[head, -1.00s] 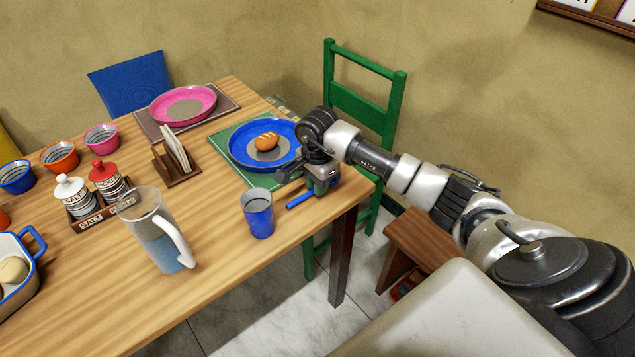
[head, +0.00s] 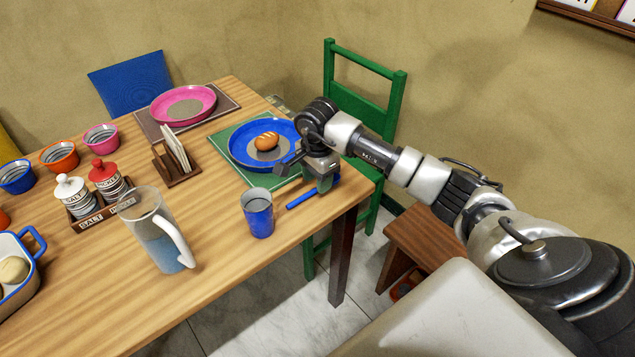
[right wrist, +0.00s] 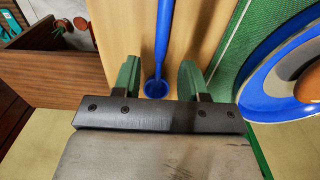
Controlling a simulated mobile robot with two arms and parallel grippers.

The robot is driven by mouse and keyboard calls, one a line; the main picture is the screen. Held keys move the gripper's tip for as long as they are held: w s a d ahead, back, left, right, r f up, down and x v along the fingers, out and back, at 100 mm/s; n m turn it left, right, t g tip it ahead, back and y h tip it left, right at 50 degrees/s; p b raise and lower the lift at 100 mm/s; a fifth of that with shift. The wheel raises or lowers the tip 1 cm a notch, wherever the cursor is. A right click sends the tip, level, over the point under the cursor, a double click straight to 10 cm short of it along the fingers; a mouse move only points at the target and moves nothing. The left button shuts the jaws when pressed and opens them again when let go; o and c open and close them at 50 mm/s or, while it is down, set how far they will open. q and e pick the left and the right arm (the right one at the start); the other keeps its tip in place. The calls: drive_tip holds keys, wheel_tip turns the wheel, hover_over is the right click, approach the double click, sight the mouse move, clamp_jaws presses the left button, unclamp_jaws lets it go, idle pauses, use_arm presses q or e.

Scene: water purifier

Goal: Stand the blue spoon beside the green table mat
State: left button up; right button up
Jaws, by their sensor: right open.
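The blue spoon (head: 301,200) lies flat on the wooden table, beside the near right edge of the green table mat (head: 232,145). My right gripper (head: 322,178) is over the spoon and hides part of it in the head view. In the right wrist view the open green-tipped fingers (right wrist: 160,82) are on either side of the spoon (right wrist: 163,40), with its rounded end between them. No grip on it shows. The mat (right wrist: 250,58) is to the right of the spoon there. My left gripper is not in view.
A blue plate (head: 240,155) with a bread roll (head: 266,141) sits on the mat. A blue cup (head: 258,215) stands left of the spoon, with a pitcher (head: 158,235) farther left. The table edge and a green chair (head: 385,95) are close by on the right.

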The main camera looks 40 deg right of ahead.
wheel_tip(320, 180, up, 10)
idle(0.3)
